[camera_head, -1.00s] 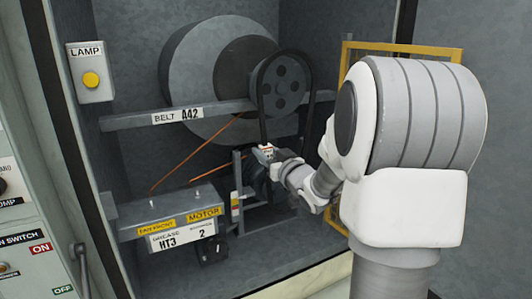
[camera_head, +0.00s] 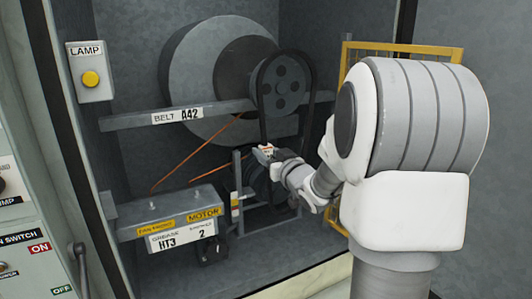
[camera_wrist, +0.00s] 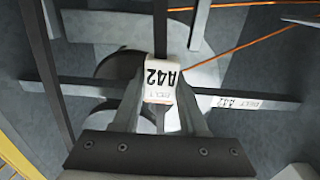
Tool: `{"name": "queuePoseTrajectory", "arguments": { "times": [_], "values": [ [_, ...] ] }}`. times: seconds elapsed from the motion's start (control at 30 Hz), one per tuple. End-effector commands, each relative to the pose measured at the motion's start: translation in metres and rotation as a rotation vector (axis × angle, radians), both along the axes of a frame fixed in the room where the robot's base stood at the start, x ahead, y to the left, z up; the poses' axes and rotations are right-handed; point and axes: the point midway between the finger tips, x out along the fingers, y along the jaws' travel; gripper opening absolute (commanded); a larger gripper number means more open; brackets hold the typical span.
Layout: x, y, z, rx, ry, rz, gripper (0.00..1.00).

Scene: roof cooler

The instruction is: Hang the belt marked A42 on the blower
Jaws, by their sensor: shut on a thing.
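The black belt (camera_head: 264,125) forms a long upright loop around the grey blower pulley (camera_head: 282,85). Its top arcs over the pulley's upper edge, and its two sides hang down. I cannot tell whether it sits in the groove. My gripper (camera_head: 266,152) is below the pulley, shut on the belt at its white tag. In the wrist view the tag (camera_wrist: 161,78) reads A42 and lies between my fingertips (camera_wrist: 160,100). The large grey blower housing (camera_head: 192,80) is behind. The belt's lower end is partly hidden by my gripper and arm.
A crossbar (camera_head: 135,121) labelled BELT A42 runs across the housing. A motor base (camera_head: 170,215) with yellow labels is at lower left, and a lamp box (camera_head: 91,75) is on the left wall. A yellow frame (camera_head: 420,49) stands behind my arm. Orange lines (camera_head: 190,160) cross the bay.

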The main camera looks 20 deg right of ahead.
Motion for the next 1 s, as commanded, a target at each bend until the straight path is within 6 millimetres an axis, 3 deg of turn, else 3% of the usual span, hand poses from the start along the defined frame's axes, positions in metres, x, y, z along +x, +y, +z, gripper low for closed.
{"name": "queuePoseTrajectory", "arguments": {
  "times": [1.0],
  "values": [
    [0.025, 0.001, 0.0, -0.001, -0.002, 0.001, 0.0]
  ]
}}
